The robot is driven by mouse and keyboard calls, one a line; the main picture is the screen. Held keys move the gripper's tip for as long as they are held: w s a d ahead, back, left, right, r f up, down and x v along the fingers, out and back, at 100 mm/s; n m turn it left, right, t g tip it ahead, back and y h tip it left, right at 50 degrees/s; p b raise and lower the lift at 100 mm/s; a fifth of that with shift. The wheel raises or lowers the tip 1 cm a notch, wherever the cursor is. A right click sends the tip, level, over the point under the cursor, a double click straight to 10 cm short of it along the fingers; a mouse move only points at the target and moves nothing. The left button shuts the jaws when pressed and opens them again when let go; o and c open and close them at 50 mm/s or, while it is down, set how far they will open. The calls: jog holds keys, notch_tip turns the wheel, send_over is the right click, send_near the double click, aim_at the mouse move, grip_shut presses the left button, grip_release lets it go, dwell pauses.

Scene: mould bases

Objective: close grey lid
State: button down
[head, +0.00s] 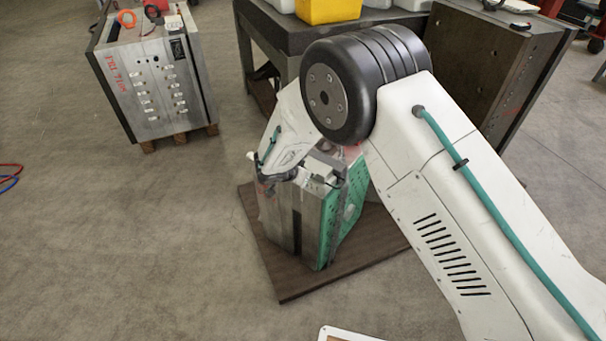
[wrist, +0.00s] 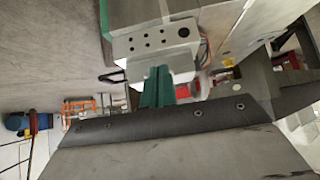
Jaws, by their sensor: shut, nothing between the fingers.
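A grey mould base (head: 290,218) with a green side plate (head: 345,215) stands upright on a brown board, partly hidden behind my arm. I cannot single out a grey lid for sure; the mould's grey top (head: 318,178) is partly covered by my wrist. In the wrist view, a light grey block with dark holes (wrist: 155,42) lies just beyond my gripper (wrist: 156,82). The gripper's teal fingers are together, with nothing seen between them. Whether they touch the block I cannot tell.
The brown board (head: 285,285) lies under the mould. Another mould base (head: 155,85) stands on a pallet at the back left. A dark table (head: 275,35) with a yellow bin (head: 328,10) is behind. The floor at left is mostly clear.

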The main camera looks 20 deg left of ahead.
aim_at(305, 166)
jog(key=s+a, duration=0.3)
jog(key=s, duration=0.5)
jog(key=shift+s+a, duration=0.2)
jog(key=shift+s, duration=0.2)
